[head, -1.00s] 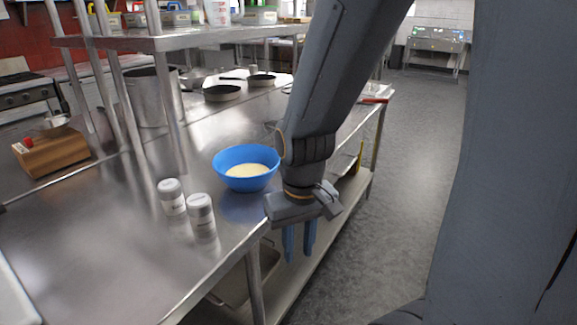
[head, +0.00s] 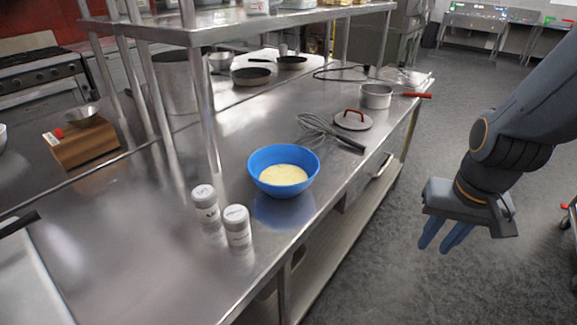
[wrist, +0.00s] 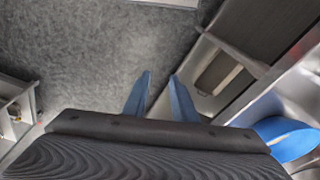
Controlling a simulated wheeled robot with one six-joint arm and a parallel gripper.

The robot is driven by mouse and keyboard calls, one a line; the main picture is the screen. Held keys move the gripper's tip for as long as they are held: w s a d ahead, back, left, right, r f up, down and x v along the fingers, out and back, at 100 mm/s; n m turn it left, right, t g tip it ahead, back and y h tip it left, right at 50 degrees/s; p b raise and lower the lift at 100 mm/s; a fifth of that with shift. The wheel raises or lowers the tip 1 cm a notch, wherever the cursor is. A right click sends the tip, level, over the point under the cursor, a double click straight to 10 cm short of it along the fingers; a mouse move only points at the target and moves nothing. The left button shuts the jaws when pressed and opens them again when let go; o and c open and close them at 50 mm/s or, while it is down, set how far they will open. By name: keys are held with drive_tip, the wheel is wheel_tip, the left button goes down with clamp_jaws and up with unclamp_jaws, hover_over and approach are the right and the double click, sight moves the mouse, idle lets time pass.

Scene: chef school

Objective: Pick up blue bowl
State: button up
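The blue bowl (head: 262,178) stands upright on the steel table near its front edge in the head view, with a pale yellow substance (head: 284,174) inside. Part of the bowl also shows at the right edge of the wrist view (wrist: 290,141). My gripper (head: 443,236) hangs over the floor, to the right of the table and apart from the bowl, with its blue fingers pointing down. In the wrist view the two fingers (wrist: 160,95) are spread with nothing between them.
Two white shakers (head: 205,203) (head: 238,227) stand left of the bowl. A whisk (head: 325,133), a lid with a red handle (head: 352,119) and a saucepan (head: 376,96) lie behind it to the right. A shelf post (head: 206,110) rises behind the bowl. The floor on the right is open.

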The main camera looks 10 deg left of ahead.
wheel_tip(320, 180, up, 4)
drive_tip(key=w+a+m+p, duration=0.1)
drive_tip(key=a+p, duration=0.2)
drive_tip(key=m+t+y, duration=0.1)
drive_tip(key=m+y, duration=0.4)
drive_tip(key=m, duration=0.8)
approach(276, 198)
drive_tip(key=shift+s+d+r, duration=0.15)
drive_tip(key=shift+d+r, duration=0.6)
drive_tip(key=shift+d, duration=0.3)
drive_tip(key=x, duration=0.4)
drive_tip(key=a+x, duration=0.1)
drive_tip(key=x, duration=0.3)
drive_tip(key=shift+r, duration=0.25)
drive_tip(key=shift+d, duration=0.1)
clamp_jaws()
